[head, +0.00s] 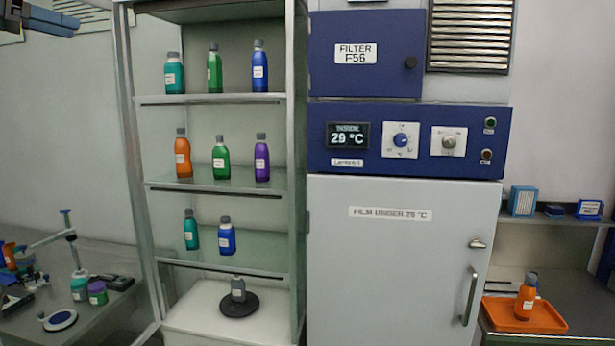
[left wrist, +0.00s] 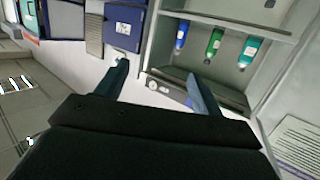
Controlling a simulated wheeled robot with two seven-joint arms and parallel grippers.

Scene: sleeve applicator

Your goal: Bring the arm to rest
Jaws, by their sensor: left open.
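My left gripper (head: 48,18) shows only in part at the top left corner of the head view, raised high and apart from the shelves. In the left wrist view its two fingers (left wrist: 158,78) are spread with nothing between them, so it is open and empty. My right gripper is in no view. An orange bottle (head: 526,297) stands upright on an orange tray (head: 500,318) at the right. A grey bottle (head: 238,288) stands on a black round base (head: 232,308) at the bottom of the shelf unit.
The shelf unit (head: 210,100) holds several coloured bottles on three shelves. A side bench (head: 90,315) at the left carries jars and a stand. Small blue boxes (head: 523,200) sit at the right.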

